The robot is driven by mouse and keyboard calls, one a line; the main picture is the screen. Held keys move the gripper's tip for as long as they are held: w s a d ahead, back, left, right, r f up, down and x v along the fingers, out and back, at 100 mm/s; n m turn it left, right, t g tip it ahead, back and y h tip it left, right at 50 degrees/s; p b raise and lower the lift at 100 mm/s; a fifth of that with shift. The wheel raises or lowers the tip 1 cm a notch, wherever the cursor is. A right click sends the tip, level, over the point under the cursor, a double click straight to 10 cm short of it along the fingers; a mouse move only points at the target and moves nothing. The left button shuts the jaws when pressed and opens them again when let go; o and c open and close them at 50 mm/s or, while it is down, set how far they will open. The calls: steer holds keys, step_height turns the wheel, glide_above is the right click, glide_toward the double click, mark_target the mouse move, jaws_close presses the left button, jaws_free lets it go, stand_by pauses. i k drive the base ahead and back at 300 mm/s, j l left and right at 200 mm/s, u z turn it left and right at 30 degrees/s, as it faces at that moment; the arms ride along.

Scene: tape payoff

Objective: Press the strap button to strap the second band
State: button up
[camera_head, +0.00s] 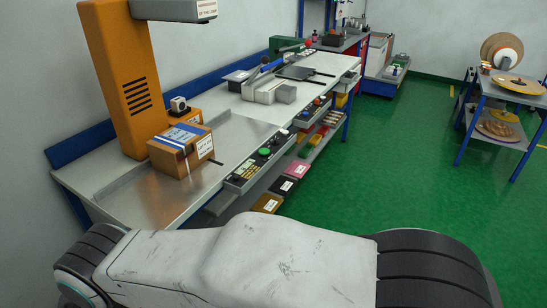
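A brown carton (167,160) lies on the metal bench top beside an orange machine column (122,70). One pale band (187,160) runs over the carton's top and down its front, near a blue and white strip and a white label. A control panel (240,171) on the bench's front edge carries a green button (264,152), black knobs and a pale button (284,131). I cannot read which button is for strapping. My pale arm link fills the bottom of the view. My gripper is not in view.
A second panel (312,112) with coloured buttons sits farther along the bench. Coloured bins (282,186) stand on a shelf below. A grey device (268,88) stands on the far bench top. The green floor between is clear.

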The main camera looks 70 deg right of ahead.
mark_target(263, 152)
steer(key=z, duration=2.35)
